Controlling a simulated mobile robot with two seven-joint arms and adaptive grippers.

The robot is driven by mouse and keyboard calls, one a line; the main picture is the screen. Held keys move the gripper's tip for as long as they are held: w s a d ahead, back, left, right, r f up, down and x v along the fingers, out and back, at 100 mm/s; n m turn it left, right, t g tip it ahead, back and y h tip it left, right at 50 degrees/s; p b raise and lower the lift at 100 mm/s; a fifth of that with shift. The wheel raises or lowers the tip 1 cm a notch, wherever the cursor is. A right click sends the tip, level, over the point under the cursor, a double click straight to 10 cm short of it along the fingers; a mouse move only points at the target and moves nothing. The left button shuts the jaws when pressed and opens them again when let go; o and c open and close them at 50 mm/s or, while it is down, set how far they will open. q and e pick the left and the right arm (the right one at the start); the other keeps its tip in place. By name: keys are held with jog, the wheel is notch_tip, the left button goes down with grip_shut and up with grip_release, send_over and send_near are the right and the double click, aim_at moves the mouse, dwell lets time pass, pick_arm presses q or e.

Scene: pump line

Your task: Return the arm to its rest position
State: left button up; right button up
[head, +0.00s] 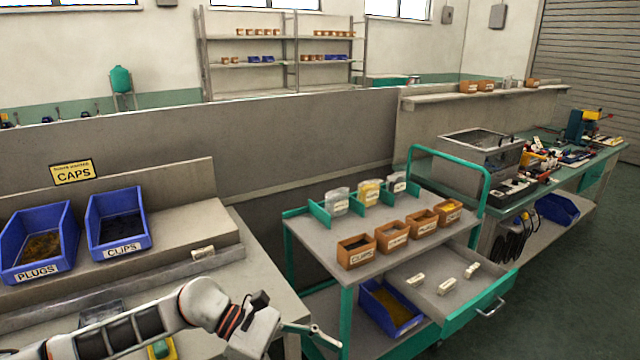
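One arm of mine, the left, comes in from the lower left and reaches across the front of the grey bench. Its gripper (318,334) is at the bottom centre, in front of the cart's left side. The fingers are small and seen from the side, so I cannot tell whether they are open or shut. I see no object clearly held in them. My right arm and gripper are not in view.
A green-framed cart (305,231) stands right of the arm, its drawer (447,295) pulled out. Blue PLUGS (38,268) and CLIPS (122,250) bins sit on the left bench. A workbench (545,165) with equipment stands at right. Open floor (570,290) lies at lower right.

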pick_arm(q)
jog(key=d+r+n+t+h, duration=0.5)
jog(key=d+n+h, duration=0.15)
jog(key=n, duration=0.65)
jog(key=a+f+n+t+y, duration=0.6)
jog(key=a+f+n+t, duration=0.15)
jog(key=n, duration=0.85)
jog(key=a+f+n+t+y, duration=0.6)
jog(key=a+f+n, duration=0.3)
jog(key=n, duration=0.6)
jog(key=s+a+f+n+g+y, duration=0.4)
jog(key=s+a+f+n, duration=0.6)
jog(key=f, duration=0.3)
jog(key=shift+s+a+g, duration=0.15)
jog(key=shift+s+g, duration=0.2)
jog(key=shift+s, duration=0.35)
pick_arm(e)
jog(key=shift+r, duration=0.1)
pick_arm(q)
jog(key=shift+f, duration=0.1)
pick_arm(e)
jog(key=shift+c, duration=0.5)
